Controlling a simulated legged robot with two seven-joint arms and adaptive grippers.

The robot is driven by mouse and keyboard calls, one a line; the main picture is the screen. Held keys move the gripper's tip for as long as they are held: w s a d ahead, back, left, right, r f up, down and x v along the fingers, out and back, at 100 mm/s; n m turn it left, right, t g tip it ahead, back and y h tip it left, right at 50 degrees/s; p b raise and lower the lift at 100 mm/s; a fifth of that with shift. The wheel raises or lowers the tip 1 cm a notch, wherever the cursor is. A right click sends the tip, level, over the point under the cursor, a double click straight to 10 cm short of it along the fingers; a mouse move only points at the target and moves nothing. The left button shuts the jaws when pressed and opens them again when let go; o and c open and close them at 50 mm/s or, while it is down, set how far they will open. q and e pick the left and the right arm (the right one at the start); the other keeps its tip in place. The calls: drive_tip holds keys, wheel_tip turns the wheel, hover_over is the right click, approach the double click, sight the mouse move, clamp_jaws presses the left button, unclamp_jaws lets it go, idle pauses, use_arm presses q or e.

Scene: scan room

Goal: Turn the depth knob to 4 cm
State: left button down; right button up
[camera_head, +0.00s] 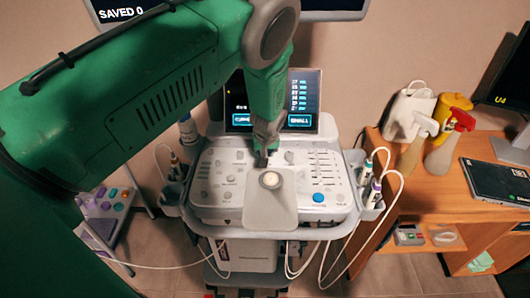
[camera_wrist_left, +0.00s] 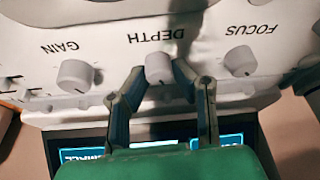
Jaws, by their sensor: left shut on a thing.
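The depth knob (camera_wrist_left: 159,66) is a pale round knob beside the upside-down DEPTH label in the left wrist view. My left gripper (camera_wrist_left: 158,76) has one finger on each side of it and is shut on it. In the head view my left gripper (camera_head: 262,158) reaches down to the back part of the ultrasound console's panel (camera_head: 218,190), and the knob is hidden there. The depth value cannot be read in either view. My right gripper is not in view.
The gain knob (camera_wrist_left: 75,76) and focus knob (camera_wrist_left: 240,61) flank the depth knob closely. The console screen (camera_head: 304,100) stands just behind, partly covered by my arm. Probes and cables hang at the console's sides. A wooden desk (camera_head: 444,190) with bottles stands at right.

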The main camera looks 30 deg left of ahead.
use_arm(q)
drive_tip(key=n+b, duration=0.2)
drive_tip(key=n+g+y+b, duration=0.1)
drive_tip(key=b, duration=0.1)
drive_tip(key=shift+f+n, duration=0.2)
drive_tip(key=shift+n, duration=0.2)
drive_tip(key=n+b, duration=0.2)
drive_tip(key=shift+d+g+y+b, duration=0.1)
drive_tip(key=shift+g+y+b, duration=0.2)
drive_tip(key=shift+g, duration=0.1)
drive_tip(key=shift+r+n+g+b, duration=0.2)
drive_tip(key=shift+n+g+b, duration=0.2)
drive_tip(key=shift+n+b, duration=0.55)
drive_tip(key=shift+n, duration=0.25)
drive_tip(key=c, duration=1.3)
unclamp_jaws()
drive_tip(key=shift+w, duration=0.1)
drive_tip(key=shift+r, duration=0.15)
